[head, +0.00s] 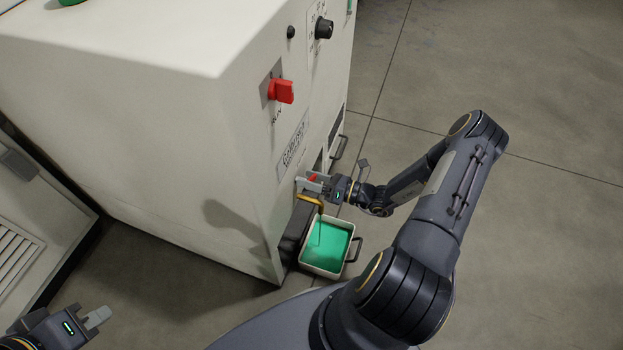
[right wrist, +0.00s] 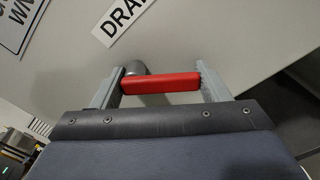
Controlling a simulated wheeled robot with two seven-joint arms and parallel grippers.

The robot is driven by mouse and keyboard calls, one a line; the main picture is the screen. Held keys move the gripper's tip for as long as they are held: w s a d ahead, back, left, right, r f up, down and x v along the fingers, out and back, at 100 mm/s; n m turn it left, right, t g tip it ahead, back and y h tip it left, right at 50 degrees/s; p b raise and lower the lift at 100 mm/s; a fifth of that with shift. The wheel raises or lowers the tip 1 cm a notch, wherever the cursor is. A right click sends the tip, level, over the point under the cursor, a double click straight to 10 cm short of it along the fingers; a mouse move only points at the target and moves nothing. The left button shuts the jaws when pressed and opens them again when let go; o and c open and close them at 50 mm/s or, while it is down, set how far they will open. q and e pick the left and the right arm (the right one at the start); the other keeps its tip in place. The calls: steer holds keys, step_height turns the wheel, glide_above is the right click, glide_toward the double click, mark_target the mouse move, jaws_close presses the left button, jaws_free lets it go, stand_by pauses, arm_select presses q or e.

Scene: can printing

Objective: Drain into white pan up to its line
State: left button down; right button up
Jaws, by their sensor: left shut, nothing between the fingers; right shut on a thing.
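The white pan (head: 321,274) stands on the floor against the cabinet's side, in the middle of the head view. Green liquid (head: 328,250) covers its bottom; I cannot make out a fill line. A brass-coloured spout (head: 311,201) sits over the pan, and a thin streak runs from it to the liquid. My right gripper (head: 316,181) is shut on the red drain valve handle (right wrist: 160,84), which lies across between its fingers in the right wrist view. My left gripper (head: 97,317) is shut and empty at the lower left, away from the pan.
The large cream cabinet (head: 150,130) fills the left and middle, with a red switch (head: 281,91) and a black knob (head: 323,28) on its panel. A dark block (head: 296,232) stands left of the pan. The grey floor (head: 560,220) to the right is clear.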

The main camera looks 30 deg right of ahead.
steer(key=shift+d, duration=0.1)
steer(key=n, duration=0.2)
steer(key=n+p, duration=0.1)
steer(key=shift+w+d+r+n, duration=0.15)
steer(key=shift+r+n, duration=0.25)
steer(key=shift+r+n+p, duration=0.2)
steer(key=shift+n, duration=0.65)
steer(key=shift+r+n+p, duration=0.15)
steer(key=shift+n+p, duration=0.05)
steer(key=shift+n, duration=0.65)
steer(key=o, duration=1)
steer(key=shift+c, duration=0.2)
steer(key=p+v, duration=0.1)
steer(key=v, duration=0.7)
